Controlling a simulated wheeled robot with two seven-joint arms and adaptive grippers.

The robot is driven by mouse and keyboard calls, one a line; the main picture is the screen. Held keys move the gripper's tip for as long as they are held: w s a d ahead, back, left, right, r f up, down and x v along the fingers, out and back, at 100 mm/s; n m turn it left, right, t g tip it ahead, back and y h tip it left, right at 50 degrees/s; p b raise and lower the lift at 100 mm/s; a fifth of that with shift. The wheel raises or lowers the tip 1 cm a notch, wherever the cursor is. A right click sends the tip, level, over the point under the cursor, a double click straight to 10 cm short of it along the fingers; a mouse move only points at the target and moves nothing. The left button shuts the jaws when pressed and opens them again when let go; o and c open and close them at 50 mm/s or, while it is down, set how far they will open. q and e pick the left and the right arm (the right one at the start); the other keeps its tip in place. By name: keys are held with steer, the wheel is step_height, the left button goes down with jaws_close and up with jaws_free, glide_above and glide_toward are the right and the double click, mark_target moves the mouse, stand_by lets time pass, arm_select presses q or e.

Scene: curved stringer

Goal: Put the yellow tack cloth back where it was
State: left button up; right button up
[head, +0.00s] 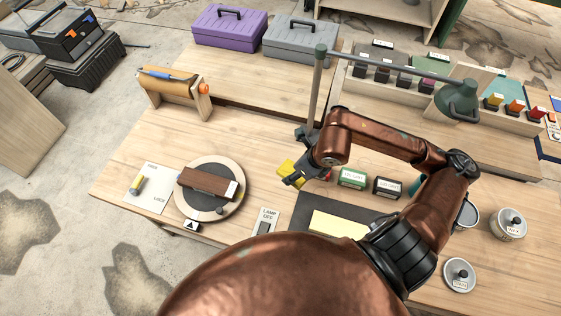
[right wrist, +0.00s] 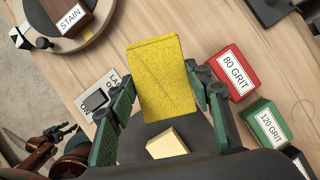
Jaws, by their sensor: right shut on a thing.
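The yellow tack cloth (right wrist: 160,80) is a folded, textured pad held between the two fingers of my right gripper (right wrist: 162,92) in the right wrist view. In the head view my right gripper (head: 298,178) holds the cloth (head: 287,171) above the bench, left of the red, green and black grit boxes. The red 80 GRIT box (right wrist: 230,73) is just right of the gripper in the right wrist view. A dark mat (head: 290,214) with a pale yellow piece (head: 339,224) lies nearer me. My left gripper (right wrist: 62,134) shows small at the lower left; its opening is unclear.
A round turntable (head: 230,208) carries a brown block (head: 207,182) labelled STAIN. A lamp switch plate (head: 264,222) lies beside it. The green box (head: 352,178) and black box (head: 387,188) stand right of my gripper. A lamp post (head: 317,85) rises behind it. Bench between roller and turntable is clear.

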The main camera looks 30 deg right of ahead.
steer(key=w+d+f, duration=0.2)
steer(key=w+f, duration=0.2)
steer(key=w, duration=0.5)
glide_toward(279, 161)
steer(key=shift+w+a+f, duration=0.45)
steer(key=shift+w+f, duration=0.15)
steer(key=shift+w, duration=0.15)
steer(key=shift+w+f, duration=0.25)
steer(key=shift+f, duration=0.1)
steer(key=shift+w+d+f, duration=0.1)
steer(key=shift+w+f, duration=0.1)
steer(key=shift+f, duration=1.55)
steer(key=shift+f+b, duration=0.1)
steer(key=shift+b, duration=0.2)
steer(key=o, duration=1)
steer(key=v, duration=1.2)
steer(key=shift+p, duration=0.4)
